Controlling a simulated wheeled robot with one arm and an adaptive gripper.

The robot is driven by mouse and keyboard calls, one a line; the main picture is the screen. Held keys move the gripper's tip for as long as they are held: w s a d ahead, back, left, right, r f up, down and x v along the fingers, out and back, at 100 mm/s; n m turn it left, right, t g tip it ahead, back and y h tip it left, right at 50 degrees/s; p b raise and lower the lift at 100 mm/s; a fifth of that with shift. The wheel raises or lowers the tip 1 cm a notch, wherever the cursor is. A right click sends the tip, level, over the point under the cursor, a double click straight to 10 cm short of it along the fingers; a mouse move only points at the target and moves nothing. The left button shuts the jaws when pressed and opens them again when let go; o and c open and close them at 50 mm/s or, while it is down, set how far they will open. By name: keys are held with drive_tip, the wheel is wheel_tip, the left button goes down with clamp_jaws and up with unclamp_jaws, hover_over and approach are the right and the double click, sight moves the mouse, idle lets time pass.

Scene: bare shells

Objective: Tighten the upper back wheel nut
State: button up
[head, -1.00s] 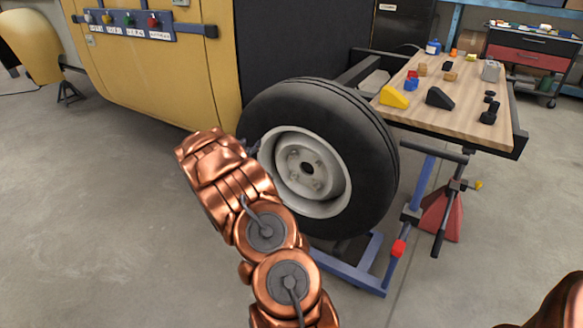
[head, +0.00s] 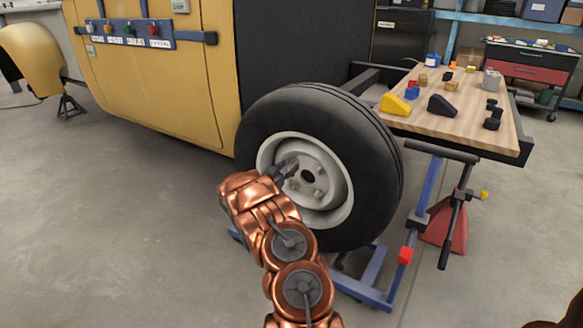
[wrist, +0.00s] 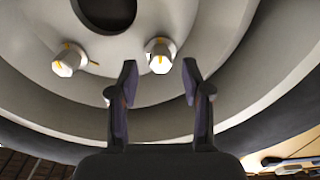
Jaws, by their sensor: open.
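The wheel (head: 375,190) stands upright with a pale rim and a dark central hub hole (head: 310,178). My gripper (head: 287,168) is in front of the left part of the rim and hides part of the hub face. In the wrist view my gripper (wrist: 160,82) is open and empty, its two fingers pointing at the hub. One pale nut (wrist: 160,53) with a yellow mark sits just beyond the gap between the fingertips. A second nut (wrist: 68,60), also marked yellow, is to the left. I cannot tell for certain which is the upper back nut.
A wooden workbench (head: 463,125) with small blocks stands behind the wheel at right. A red stand (head: 447,228) and a blue frame (head: 372,283) are near the wheel's base. The yellow body (head: 150,80) is at left. Floor at left is clear.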

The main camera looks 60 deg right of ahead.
drive_tip(key=shift+w+d, duration=0.1)
drive_tip(key=shift+d, duration=1.2)
clamp_jaws()
